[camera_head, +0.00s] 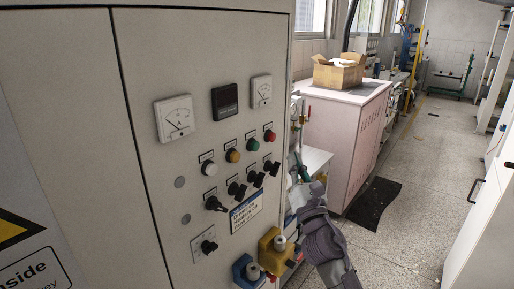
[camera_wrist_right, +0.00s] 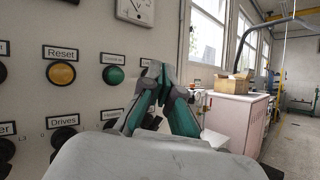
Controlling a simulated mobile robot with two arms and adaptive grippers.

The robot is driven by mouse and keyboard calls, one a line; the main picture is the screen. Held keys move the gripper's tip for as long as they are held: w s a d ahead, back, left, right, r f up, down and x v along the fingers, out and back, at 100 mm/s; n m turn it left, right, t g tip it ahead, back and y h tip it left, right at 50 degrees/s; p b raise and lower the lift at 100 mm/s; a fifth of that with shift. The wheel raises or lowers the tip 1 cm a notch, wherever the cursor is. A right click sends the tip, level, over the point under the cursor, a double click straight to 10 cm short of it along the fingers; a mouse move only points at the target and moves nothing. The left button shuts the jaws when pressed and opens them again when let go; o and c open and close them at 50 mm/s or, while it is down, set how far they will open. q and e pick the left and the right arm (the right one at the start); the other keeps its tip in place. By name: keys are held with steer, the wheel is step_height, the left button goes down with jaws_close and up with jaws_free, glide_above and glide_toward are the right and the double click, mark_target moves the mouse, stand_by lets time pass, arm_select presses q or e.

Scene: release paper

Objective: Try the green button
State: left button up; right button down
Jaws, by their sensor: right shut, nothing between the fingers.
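The green button (camera_head: 253,145) is on the grey control panel, between a yellow and a red button. In the right wrist view the green button (camera_wrist_right: 113,75) is just left of my right fingertips, under a label. My right gripper (camera_head: 299,160) is just beyond the panel's right edge, to the right of the buttons and apart from the green one. In the wrist view its teal-edged fingers (camera_wrist_right: 157,70) meet at the tips, shut and empty. The red button is not seen there; the fingers cover that area. My left gripper is not in view.
The row has a white button (camera_head: 209,168), a yellow button (camera_head: 233,156) and a red button (camera_head: 270,136). Black rotary knobs (camera_head: 237,191) sit below, gauges (camera_head: 174,118) above. A pink cabinet (camera_head: 340,125) with a cardboard box (camera_head: 338,73) stands behind. Open floor lies right.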

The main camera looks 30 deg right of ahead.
mark_target(255, 146)
steer(key=w+a+b, duration=0.2)
steer(key=w+a, duration=0.1)
steer(key=w, duration=0.4)
steer(key=shift+w, duration=0.4)
steer(key=shift+a, duration=0.15)
stand_by(1.0)
steer(key=shift+w+a, duration=0.1)
steer(key=shift+w, duration=0.25)
steer(key=shift+w+a+b, duration=0.2)
steer(key=shift+w+b, duration=0.15)
steer(key=shift+w, duration=0.1)
stand_by(0.7)
steer(key=shift+s, duration=0.1)
steer(key=shift+s+d+p, duration=0.3)
steer(key=shift+s, duration=0.45)
